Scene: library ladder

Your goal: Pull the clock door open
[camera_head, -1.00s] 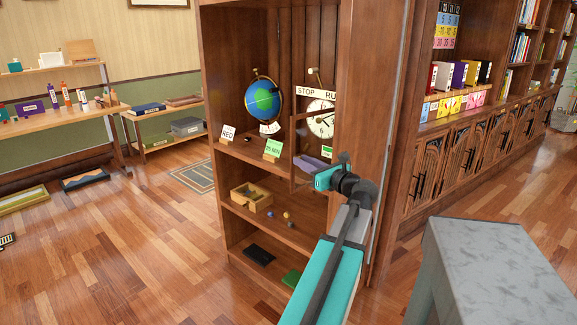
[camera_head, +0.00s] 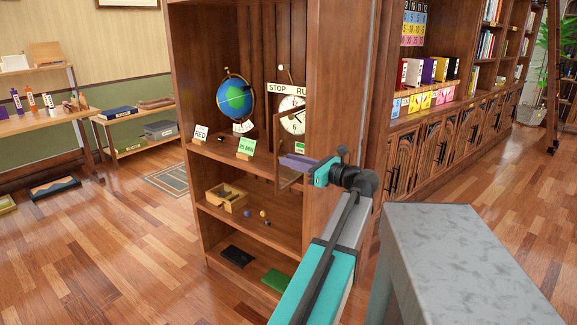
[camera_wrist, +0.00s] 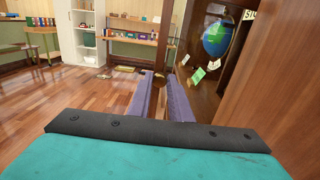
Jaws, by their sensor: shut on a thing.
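The clock (camera_head: 292,118) has a white face and stands on the bookcase's upper shelf, right of the globe. Its wood-framed door (camera_head: 277,137) stands open, swung out toward the front of the shelf. My gripper (camera_head: 288,162) has purple fingers and is at the free edge of this door. In the wrist view the fingers (camera_wrist: 160,92) are shut around a small round knob (camera_wrist: 159,78) on the door's upright frame (camera_wrist: 163,42). The fingers partly hide the knob.
The bookcase side panel (camera_head: 335,100) is close to my arm. A grey-topped block (camera_head: 450,240) stands at right. The floor at left is open.

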